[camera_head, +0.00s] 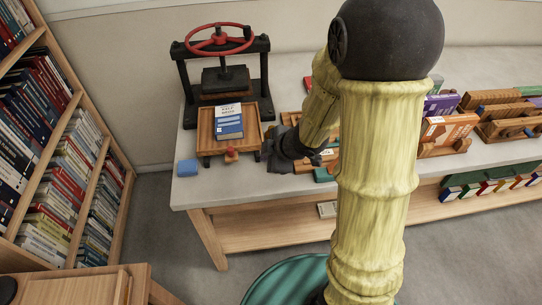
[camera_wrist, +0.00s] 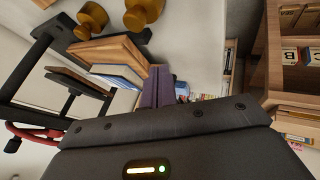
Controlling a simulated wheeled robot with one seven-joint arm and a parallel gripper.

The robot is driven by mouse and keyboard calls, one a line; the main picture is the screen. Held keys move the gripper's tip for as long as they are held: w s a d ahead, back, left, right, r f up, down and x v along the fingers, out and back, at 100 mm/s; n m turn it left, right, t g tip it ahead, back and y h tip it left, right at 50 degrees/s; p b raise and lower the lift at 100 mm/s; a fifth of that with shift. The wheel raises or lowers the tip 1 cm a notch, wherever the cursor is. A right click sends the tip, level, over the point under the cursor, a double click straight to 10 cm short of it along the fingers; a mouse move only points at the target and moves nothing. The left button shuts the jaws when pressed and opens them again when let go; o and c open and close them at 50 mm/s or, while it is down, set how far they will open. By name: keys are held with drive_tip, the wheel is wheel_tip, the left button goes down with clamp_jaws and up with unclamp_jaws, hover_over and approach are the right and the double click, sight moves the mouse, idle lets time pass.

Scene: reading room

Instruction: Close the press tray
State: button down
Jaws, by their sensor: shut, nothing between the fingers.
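The press (camera_head: 221,75) has a black frame and a red handwheel, and stands at the left end of the grey-topped table. Its wooden tray (camera_head: 205,142) sticks out of the front, with a red knob (camera_head: 231,155) at the front edge. A blue book (camera_head: 229,127) with a white label lies in the tray. In the wrist view the tray (camera_wrist: 100,48) and the press frame (camera_wrist: 22,82) appear tilted at the left. My gripper (camera_head: 268,150) is shut and empty, just right of the tray's front corner. Its fingers (camera_wrist: 158,85) show in the wrist view; contact with the tray is unclear.
A blue block (camera_head: 187,168) lies at the table's front left corner. Wooden holders with books (camera_head: 447,132) stand along the table to the right. A full bookshelf (camera_head: 62,150) stands at the left. The floor (camera_head: 165,215) between shelf and table is clear.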

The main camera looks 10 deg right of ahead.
drive_tip(key=b+x, duration=0.2)
drive_tip(key=x, duration=0.4)
drive_tip(key=shift+a+f, duration=0.1)
drive_tip(key=shift+f, duration=0.15)
drive_tip(key=w, duration=0.1)
drive_tip(key=w+p, duration=0.1)
drive_tip(key=shift+w+r, duration=0.4)
drive_tip(key=shift+w+f+p, duration=0.1)
drive_tip(key=shift+w+p, duration=0.2)
drive_tip(key=shift+w, duration=0.25)
drive_tip(key=shift+d, duration=0.2)
